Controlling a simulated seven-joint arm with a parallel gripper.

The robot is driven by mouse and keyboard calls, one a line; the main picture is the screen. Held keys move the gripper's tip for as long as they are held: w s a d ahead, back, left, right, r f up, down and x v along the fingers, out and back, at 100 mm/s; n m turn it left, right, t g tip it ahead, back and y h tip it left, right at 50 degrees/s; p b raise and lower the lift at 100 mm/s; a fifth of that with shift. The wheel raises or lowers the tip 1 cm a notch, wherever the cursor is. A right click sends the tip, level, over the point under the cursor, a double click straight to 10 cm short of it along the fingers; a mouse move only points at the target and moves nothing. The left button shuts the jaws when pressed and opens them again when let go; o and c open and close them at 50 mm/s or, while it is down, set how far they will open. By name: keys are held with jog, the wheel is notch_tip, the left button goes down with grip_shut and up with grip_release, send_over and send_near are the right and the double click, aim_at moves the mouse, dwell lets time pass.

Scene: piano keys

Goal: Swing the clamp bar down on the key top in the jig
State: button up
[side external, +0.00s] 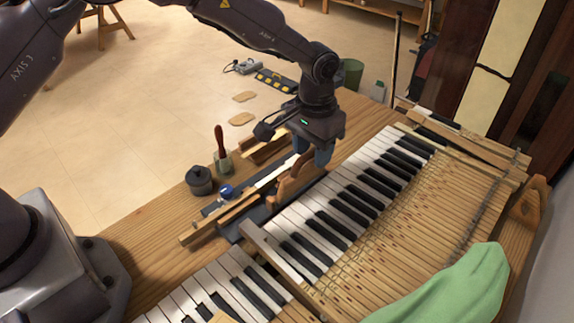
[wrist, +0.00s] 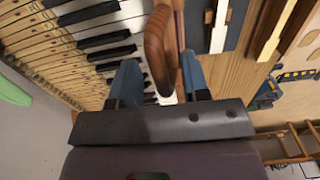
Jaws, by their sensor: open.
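The clamp bar (side external: 291,184) is a brown wooden piece, raised at the piano side of the jig (side external: 232,229), a dark grey base. A wooden key with a pale key top (side external: 270,179) lies in the jig. In the wrist view the white key top (wrist: 219,28) is to the right of the clamp bar (wrist: 157,50). My gripper (side external: 318,160) has blue fingers and is above the far end of the jig. In the wrist view my gripper (wrist: 160,78) is open, with the bar between its fingers. Contact cannot be told.
The piano keyboard (side external: 340,205) runs close beside the jig. A dark pot (side external: 199,180), a red-handled brush (side external: 221,150) and a blue knob-like item (side external: 226,191) stand on the bench near the jig.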

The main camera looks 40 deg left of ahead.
jog(key=c, duration=0.7)
jog(key=shift+o, duration=0.2)
jog(key=shift+a, duration=0.1)
jog(key=shift+a+r, duration=0.15)
jog(key=shift+a, duration=0.4)
jog(key=shift+a+r, duration=0.15)
jog(key=shift+a, duration=0.4)
jog(key=shift+a, duration=0.15)
